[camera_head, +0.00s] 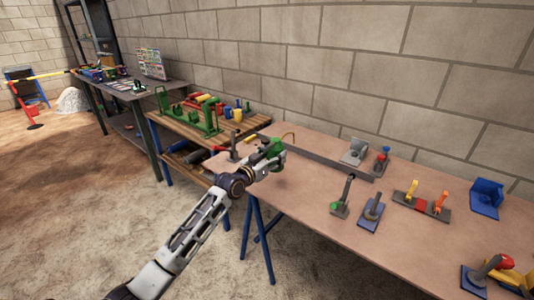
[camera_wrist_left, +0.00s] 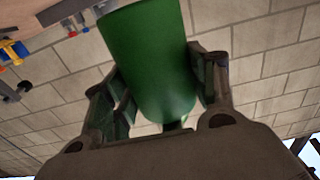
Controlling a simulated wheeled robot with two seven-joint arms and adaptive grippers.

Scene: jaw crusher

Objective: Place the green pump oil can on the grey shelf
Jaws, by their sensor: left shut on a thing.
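The green pump oil can (camera_head: 271,148) is at my left gripper (camera_head: 262,160) in the head view, above the left end of the long brown table. In the left wrist view the green can (camera_wrist_left: 150,55) fills the space between the two fingers of my left gripper (camera_wrist_left: 163,85), which are shut on its sides. A thin spout shows beside the can in the head view. A dark grey metal shelf unit (camera_head: 71,24) stands at the far back left, partly cut off by the top edge. My right gripper is not in view.
The brown table (camera_head: 310,210) carries several small tools and levers on its right part. A wooden bench (camera_head: 185,128) with green parts and cups stands left of it. A grey workbench (camera_head: 120,94) stands farther back. Sandy floor (camera_head: 70,190) lies open at left.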

